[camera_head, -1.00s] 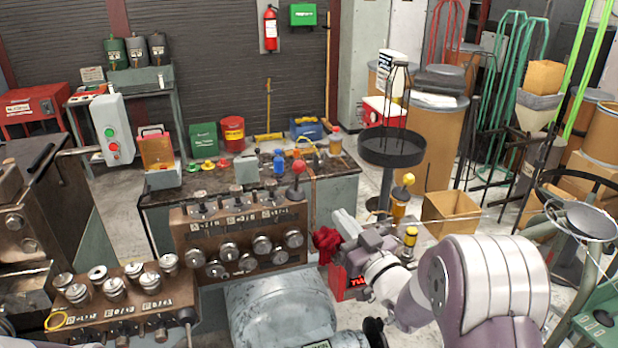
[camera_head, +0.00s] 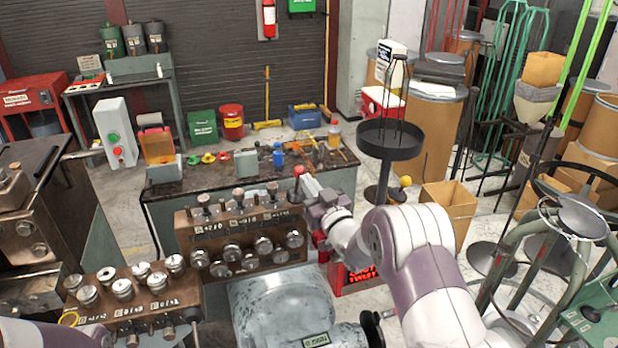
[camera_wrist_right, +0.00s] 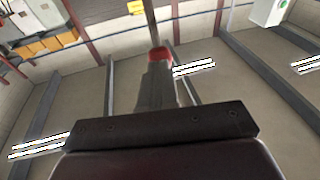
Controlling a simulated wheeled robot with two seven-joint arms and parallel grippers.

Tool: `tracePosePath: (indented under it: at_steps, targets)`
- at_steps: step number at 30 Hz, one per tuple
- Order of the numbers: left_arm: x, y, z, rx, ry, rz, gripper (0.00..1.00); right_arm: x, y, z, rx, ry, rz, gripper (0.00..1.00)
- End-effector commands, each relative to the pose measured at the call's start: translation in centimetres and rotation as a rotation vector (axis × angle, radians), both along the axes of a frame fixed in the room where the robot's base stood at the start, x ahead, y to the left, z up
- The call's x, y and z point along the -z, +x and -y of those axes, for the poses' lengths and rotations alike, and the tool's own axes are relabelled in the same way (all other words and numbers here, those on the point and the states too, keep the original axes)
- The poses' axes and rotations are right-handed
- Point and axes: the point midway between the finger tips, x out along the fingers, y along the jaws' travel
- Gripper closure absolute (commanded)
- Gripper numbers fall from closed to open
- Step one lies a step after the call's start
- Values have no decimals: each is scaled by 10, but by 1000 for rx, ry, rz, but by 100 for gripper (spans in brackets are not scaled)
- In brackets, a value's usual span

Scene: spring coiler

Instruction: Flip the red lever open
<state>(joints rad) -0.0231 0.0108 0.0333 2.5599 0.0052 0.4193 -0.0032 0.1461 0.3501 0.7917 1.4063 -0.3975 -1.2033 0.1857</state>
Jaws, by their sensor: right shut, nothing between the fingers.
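The red lever's round knob (camera_head: 299,170) shows at the right end of the brown control block (camera_head: 240,236) in the head view. Its shaft is largely hidden. My right gripper (camera_head: 307,184) is shut and empty, its fingertips close beside the knob on the right. In the right wrist view the red knob (camera_wrist_right: 158,54) appears just past the tips of my shut fingers (camera_wrist_right: 156,75), with a thin shaft running up from it. I cannot tell whether they touch. My left gripper is out of view; only a bit of my left arm shows at the lower left.
A second block with silver knobs (camera_head: 122,290) stands at the front left. The workbench (camera_head: 215,186) behind holds small tools and bottles. A grey rounded housing (camera_head: 280,305) is below the control block. A black round tray stand (camera_head: 390,142) is to the right.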

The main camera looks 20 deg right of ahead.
Motion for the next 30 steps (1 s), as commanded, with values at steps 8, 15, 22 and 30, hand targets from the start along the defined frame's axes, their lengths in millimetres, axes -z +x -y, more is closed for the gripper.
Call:
tracePosePath:
  at_steps: [8,15,22,30]
  targets:
    - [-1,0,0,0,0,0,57,0,2,0,0,0,0,100]
    - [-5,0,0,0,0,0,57,-3,3,0,0,-1,-16,100]
    - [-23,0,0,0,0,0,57,-16,13,-1,0,-5,-114,100]
    - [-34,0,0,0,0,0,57,-24,37,-1,0,-10,-275,100]
